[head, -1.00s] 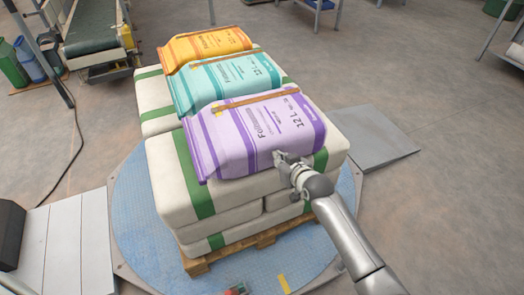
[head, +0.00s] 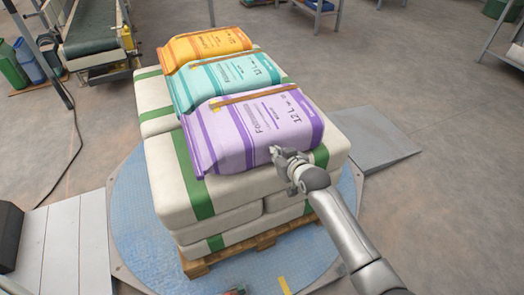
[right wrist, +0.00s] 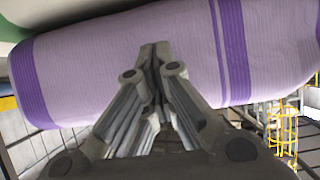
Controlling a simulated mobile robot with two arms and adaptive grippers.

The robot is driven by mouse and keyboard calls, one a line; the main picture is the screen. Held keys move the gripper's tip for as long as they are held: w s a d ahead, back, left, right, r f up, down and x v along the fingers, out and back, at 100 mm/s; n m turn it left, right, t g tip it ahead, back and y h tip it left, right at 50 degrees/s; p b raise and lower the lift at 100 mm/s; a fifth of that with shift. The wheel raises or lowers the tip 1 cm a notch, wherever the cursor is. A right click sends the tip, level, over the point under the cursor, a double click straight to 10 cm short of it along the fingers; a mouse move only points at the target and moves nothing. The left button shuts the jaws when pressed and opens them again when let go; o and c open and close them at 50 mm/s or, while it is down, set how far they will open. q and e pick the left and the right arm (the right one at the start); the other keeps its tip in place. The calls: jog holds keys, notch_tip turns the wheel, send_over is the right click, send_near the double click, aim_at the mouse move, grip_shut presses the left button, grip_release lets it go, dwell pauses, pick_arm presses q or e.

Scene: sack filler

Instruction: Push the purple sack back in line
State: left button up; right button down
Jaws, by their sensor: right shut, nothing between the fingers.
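The purple sack (head: 250,128) lies on top of the stacked white sacks with green bands (head: 180,190), nearest to me. Behind it lie the teal sack (head: 225,82) and the orange sack (head: 205,45), all side by side. My right gripper (head: 275,151) is shut and empty at the near long side of the purple sack. In the right wrist view the closed fingertips (right wrist: 155,48) overlap the purple sack's side (right wrist: 110,65) and appear to touch it. My left gripper is out of the head view.
The stack stands on a wooden pallet (head: 255,243) on a blue round turntable (head: 145,235). A grey ramp (head: 370,138) lies to the right. A conveyor (head: 92,30) stands at the back left. Thin brown strips lie across the sacks.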

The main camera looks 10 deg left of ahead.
jog(key=shift+w+a+b, duration=0.5)
jog(key=shift+w+b, duration=0.1)
jog(key=shift+w, duration=0.05)
jog(key=p+v, duration=0.7)
jog(key=p, duration=0.2)
jog(key=shift+s+d+f, duration=0.2)
jog(key=shift+s+d, duration=0.05)
jog(key=shift+s, duration=0.1)
dwell(0.3)
dwell(0.4)
